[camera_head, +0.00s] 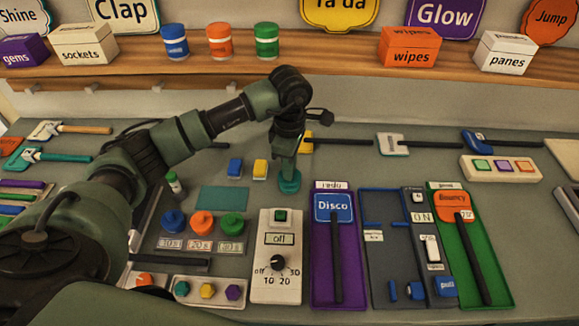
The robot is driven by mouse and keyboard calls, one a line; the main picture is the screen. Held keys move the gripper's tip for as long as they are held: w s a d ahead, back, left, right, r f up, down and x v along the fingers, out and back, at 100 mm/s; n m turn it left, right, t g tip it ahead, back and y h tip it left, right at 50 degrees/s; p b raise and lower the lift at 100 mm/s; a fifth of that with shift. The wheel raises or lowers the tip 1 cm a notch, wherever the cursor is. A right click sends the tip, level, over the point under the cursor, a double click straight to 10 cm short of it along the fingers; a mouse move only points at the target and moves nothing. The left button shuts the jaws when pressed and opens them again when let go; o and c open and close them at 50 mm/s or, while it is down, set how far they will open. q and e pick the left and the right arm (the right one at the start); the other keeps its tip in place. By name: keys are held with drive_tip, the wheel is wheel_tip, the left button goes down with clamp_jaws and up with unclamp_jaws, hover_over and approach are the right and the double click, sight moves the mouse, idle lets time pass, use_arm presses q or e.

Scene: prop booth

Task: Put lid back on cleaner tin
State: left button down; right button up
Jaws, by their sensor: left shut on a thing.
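My left gripper (288,158) points down over the middle of the table and is shut on a small teal round piece (290,182), at or just above the table surface. The piece may be the lid, but the fingers hide its top. I cannot tell for sure which container is the cleaner tin. A small white container with a dark green top (174,183) stands left of the gripper. Blue (174,42), orange (219,40) and green (266,40) tins with pale bands stand on the shelf. My right gripper is not in view.
A white dial box (277,288) and a purple Disco panel (322,285) lie in front of the gripper. Blue (235,167) and yellow (260,169) blocks stand to its left. The wooden shelf (345,65) runs behind.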

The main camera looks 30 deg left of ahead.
use_arm(q)
drive_tip(key=shift+f+b, duration=0.15)
drive_tip(key=shift+b, duration=0.4)
idle(0.9)
drive_tip(key=c, duration=1.3)
unclamp_jaws()
drive_tip(key=o, duration=0.5)
drive_tip(key=shift+c, duration=0.2)
drive_tip(key=shift+r+p, duration=1.85)
drive_tip(key=shift+r, duration=1.7)
